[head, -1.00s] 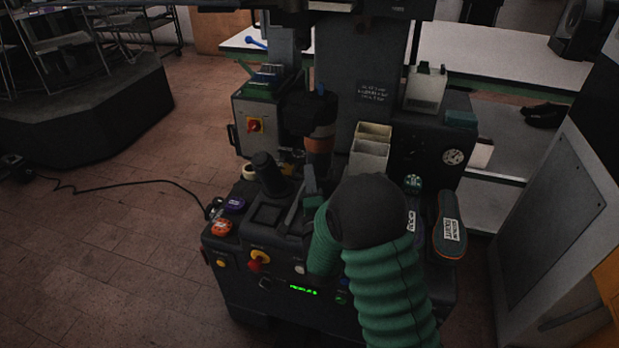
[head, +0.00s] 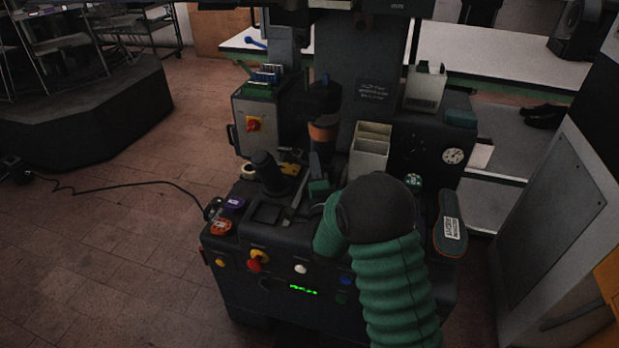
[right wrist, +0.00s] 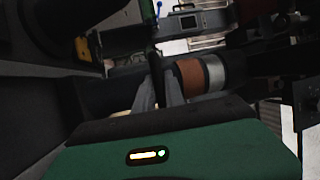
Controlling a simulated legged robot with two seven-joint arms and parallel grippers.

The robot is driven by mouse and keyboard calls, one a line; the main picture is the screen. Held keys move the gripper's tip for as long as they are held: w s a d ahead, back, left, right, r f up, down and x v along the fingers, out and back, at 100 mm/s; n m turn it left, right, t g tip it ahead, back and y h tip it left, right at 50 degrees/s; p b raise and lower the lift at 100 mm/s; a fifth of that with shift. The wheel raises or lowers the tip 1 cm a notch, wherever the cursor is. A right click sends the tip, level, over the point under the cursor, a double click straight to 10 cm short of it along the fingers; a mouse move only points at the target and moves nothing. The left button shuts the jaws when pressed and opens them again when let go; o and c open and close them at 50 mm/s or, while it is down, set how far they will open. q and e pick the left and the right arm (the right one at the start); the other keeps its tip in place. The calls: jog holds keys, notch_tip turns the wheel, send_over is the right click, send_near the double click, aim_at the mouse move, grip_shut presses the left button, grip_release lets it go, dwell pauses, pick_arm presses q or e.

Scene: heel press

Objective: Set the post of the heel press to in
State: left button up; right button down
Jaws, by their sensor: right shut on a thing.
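The post (head: 323,132) of the heel press is dark with an orange-brown band and stands at the middle back of the machine deck. In the right wrist view its band (right wrist: 188,77) and a silver ring show just beyond my fingers. My right gripper (head: 316,166) is in front of the post's lower part, partly hidden by my green forearm. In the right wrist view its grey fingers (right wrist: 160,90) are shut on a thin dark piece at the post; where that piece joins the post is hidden. My left gripper is not in view.
A black knob-like cylinder (head: 268,174) stands left of the post. A control box with a red switch (head: 254,124) is behind left. Buttons and a green display (head: 304,289) line the front.

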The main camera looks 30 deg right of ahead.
aim_at(319, 155)
jog(key=w+d, duration=0.3)
jog(key=shift+d+f+b, duration=0.25)
jog(key=shift+f+b, duration=0.05)
jog(key=shift+s+r, duration=0.1)
jog(key=shift+r, duration=0.05)
jog(key=shift+a, duration=0.1)
jog(key=c, duration=1.8)
grip_release()
jog(key=o, duration=0.4)
jog(key=shift+d, duration=0.2)
